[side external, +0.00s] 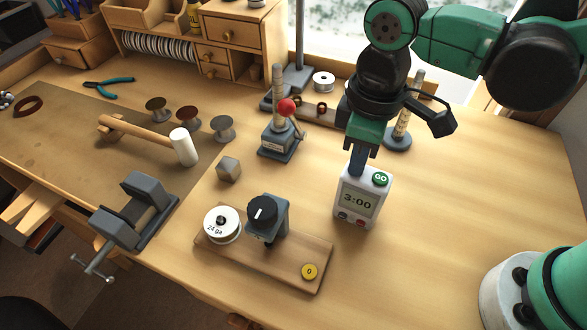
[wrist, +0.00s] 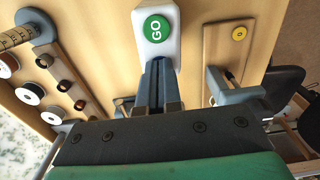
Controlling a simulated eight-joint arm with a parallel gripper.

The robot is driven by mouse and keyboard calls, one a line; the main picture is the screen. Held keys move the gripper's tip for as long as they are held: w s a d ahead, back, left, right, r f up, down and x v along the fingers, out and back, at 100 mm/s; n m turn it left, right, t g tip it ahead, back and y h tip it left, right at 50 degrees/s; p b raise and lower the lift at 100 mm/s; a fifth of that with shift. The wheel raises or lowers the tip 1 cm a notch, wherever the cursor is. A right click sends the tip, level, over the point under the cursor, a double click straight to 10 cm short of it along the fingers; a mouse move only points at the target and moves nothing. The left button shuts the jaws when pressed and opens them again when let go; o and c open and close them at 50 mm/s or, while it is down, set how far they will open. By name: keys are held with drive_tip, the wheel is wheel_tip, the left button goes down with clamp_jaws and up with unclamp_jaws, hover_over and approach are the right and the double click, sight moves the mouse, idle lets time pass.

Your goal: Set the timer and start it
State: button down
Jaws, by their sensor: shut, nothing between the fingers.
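The white timer (side external: 361,198) stands upright on the bench in the side external view, its display reading 3:00. A green GO button (side external: 380,179) is at its top right, and small dark and red buttons sit below the display. In the wrist view the GO button (wrist: 157,28) shows large on the timer's top (wrist: 152,50). My gripper (side external: 357,172) is shut and empty, pointing down right at the timer's upper left, behind or at its top edge. In the wrist view my fingertips (wrist: 158,66) are just below the GO button; I cannot tell whether they touch the timer.
A wooden board (side external: 285,270) with a wire spool (side external: 221,224), a black-knobbed device (side external: 263,212) and a yellow 0 button (side external: 309,271) lies left of the timer. The bench right of the timer is clear.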

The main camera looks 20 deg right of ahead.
drive_tip(key=shift+f, duration=0.55)
drive_tip(key=shift+r, duration=0.15)
wheel_tip(320, 180, up, 9)
drive_tip(key=shift+w, duration=0.15)
idle(0.7)
wheel_tip(320, 180, up, 6)
drive_tip(key=shift+r, duration=0.25)
drive_tip(key=shift+f, duration=0.1)
wheel_tip(320, 180, down, 14)
drive_tip(key=shift+r, duration=0.1)
idle(0.6)
